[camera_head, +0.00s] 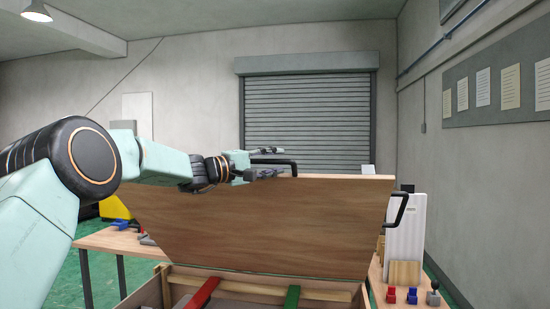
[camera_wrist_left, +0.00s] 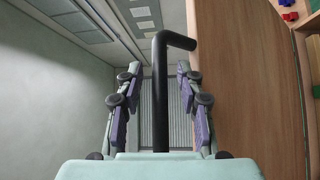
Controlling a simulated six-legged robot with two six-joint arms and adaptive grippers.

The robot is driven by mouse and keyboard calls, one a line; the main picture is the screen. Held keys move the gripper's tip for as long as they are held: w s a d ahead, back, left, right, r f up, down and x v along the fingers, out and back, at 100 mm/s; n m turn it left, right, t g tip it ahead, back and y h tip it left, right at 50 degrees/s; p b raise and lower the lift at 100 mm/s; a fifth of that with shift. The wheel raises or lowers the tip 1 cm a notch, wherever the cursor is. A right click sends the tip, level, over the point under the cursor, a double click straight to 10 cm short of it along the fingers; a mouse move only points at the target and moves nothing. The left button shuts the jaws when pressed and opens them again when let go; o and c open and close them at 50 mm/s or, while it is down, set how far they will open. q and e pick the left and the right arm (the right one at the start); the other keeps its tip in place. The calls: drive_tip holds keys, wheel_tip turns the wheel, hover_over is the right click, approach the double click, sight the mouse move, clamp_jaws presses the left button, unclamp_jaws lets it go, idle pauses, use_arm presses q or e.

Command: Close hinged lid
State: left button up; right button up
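The wooden lid (camera_head: 260,225) stands raised and nearly upright at the back of an open wooden box (camera_head: 152,296). A black bar handle (camera_head: 292,165) rises from the lid's top edge, and another black handle (camera_head: 400,207) is on its right side. My left gripper (camera_head: 277,162) is at the top handle, above the lid's edge. In the left wrist view, the black handle (camera_wrist_left: 160,95) runs between the two spread fingers of my left gripper (camera_wrist_left: 157,88), with gaps on both sides. The lid (camera_wrist_left: 240,90) fills the right of that view. My right gripper is not in view.
A red bar (camera_head: 203,292) and a green bar (camera_head: 292,297) show in the box. Blue and red small parts (camera_head: 412,295) and a white panel (camera_head: 405,228) are at the right. A wooden table (camera_head: 100,240) is behind at the left.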

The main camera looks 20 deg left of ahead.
use_arm(q)
drive_tip(key=shift+d, duration=0.15)
drive_tip(key=shift+s+a, duration=0.1)
drive_tip(key=shift+a, duration=0.1)
drive_tip(key=shift+c, duration=0.6)
drive_tip(key=shift+w+d, duration=0.15)
drive_tip(key=shift+w, duration=0.05)
drive_tip(key=c, duration=0.5)
clamp_jaws()
